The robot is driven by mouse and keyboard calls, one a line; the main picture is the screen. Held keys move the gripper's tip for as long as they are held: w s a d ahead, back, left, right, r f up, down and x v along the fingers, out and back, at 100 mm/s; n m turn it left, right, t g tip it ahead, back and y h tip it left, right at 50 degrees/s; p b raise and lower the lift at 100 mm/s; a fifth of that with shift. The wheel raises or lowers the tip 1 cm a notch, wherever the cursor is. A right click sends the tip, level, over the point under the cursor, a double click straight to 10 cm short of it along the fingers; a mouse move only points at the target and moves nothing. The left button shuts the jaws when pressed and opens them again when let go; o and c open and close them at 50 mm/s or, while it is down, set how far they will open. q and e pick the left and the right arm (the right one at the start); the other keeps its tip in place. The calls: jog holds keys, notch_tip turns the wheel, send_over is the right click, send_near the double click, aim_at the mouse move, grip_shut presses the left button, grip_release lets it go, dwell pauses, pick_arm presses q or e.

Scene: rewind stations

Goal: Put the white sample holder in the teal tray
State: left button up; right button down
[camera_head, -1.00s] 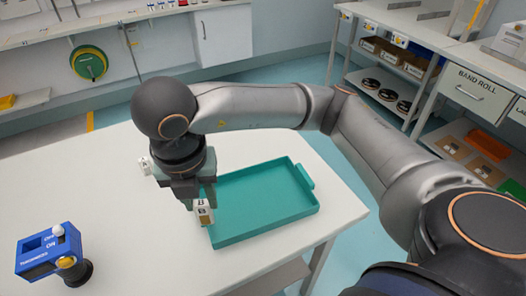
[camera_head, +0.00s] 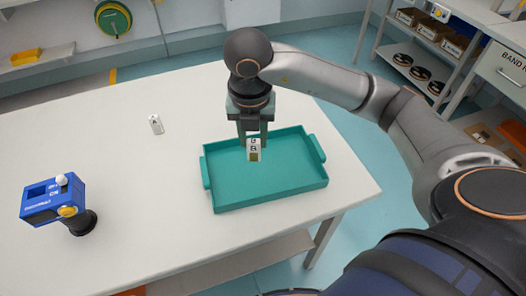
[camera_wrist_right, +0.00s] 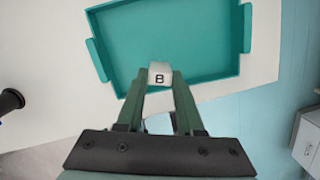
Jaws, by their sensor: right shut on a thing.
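The white sample holder (camera_head: 254,149), marked B, is between the fingertips of my right gripper (camera_head: 253,143). The right gripper is shut on it and points down over the teal tray (camera_head: 270,196). The holder also shows in the right wrist view (camera_wrist_right: 160,74), between the two fingers (camera_wrist_right: 160,80), with the tray (camera_wrist_right: 200,35) beyond it. The tray is otherwise empty. I cannot tell exactly how high the holder is above the tray floor. A second small white holder (camera_head: 156,124), marked A, stands on the table left of the tray. My left gripper is not in view.
A blue device (camera_head: 52,200) with a black base stands on the white table (camera_head: 140,225) at the left. The table between it and the tray is clear. Shelves with boxes and reels (camera_head: 412,70) stand at the back right.

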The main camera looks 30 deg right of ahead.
jog(key=d+f, duration=0.1)
jog(key=f, duration=0.1)
jog(key=w+d+f, duration=0.1)
jog(key=f, duration=0.2)
jog(key=d+f, duration=0.1)
jog(key=f, duration=0.1)
jog(key=shift+w+d+f, duration=0.2)
jog(key=shift+w+f, duration=0.1)
jog(key=shift+f, duration=0.1)
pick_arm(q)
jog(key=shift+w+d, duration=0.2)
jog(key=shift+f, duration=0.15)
pick_arm(e)
jog(key=shift+f, duration=0.2)
jog(key=c, duration=0.8)
grip_release()
jog(key=shift+c, duration=0.2)
jog(key=o, duration=0.3)
jog(key=shift+r, duration=0.1)
